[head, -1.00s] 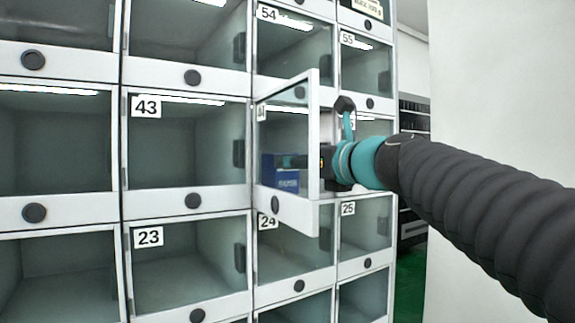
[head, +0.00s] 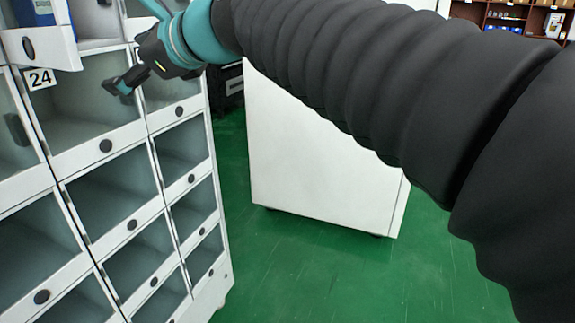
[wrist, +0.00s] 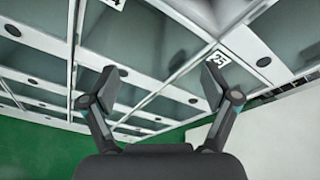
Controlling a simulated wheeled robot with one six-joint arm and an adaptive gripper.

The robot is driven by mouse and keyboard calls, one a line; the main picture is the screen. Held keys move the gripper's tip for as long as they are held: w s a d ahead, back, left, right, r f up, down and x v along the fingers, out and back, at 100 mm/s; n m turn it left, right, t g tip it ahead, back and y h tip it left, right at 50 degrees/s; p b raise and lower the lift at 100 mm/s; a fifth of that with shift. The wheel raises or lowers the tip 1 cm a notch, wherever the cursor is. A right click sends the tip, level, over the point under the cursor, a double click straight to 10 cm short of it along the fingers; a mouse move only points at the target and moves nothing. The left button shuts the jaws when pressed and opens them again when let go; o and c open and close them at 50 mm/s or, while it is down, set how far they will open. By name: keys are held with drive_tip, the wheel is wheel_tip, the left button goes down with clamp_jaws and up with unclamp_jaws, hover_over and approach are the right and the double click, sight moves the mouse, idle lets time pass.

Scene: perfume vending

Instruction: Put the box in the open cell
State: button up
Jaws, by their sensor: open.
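The blue box (head: 36,12) shows at the top left edge of the head view, in the open cell above cell 24 and partly cut off. The cell's open door (head: 60,57) juts out, its lower white frame in view. My gripper (head: 124,82) is outside the cells, to the right of and below the box, in front of the cabinet. The wrist view shows my gripper (wrist: 158,88) with its fingers apart and nothing between them. The box is not in the wrist view.
The cabinet (head: 68,184) has several closed glass-fronted cells, one marked 24 (head: 40,78). A white cabinet-like block (head: 300,165) stands to the right. Green floor (head: 330,270) is clear between and in front. Shelves (head: 515,18) stand at the far right.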

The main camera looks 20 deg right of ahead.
drive_tip(key=s+d+f+n+g+h, duration=0.1)
drive_tip(key=s+d+f+n+h, duration=0.2)
drive_tip(key=s+d+f+n, duration=0.3)
drive_tip(key=s+d+f+n+g+h, duration=0.2)
drive_tip(key=s+d+f+n+h, duration=0.2)
drive_tip(key=f, duration=1.3)
drive_tip(key=s+d+f+n+g+h, duration=0.2)
drive_tip(key=s+d+f+n+h, duration=0.1)
drive_tip(key=s+d+f+n, duration=0.7)
drive_tip(key=shift+d+f+h, duration=0.4)
drive_tip(key=shift+d+f, duration=0.35)
drive_tip(key=shift+d, duration=0.05)
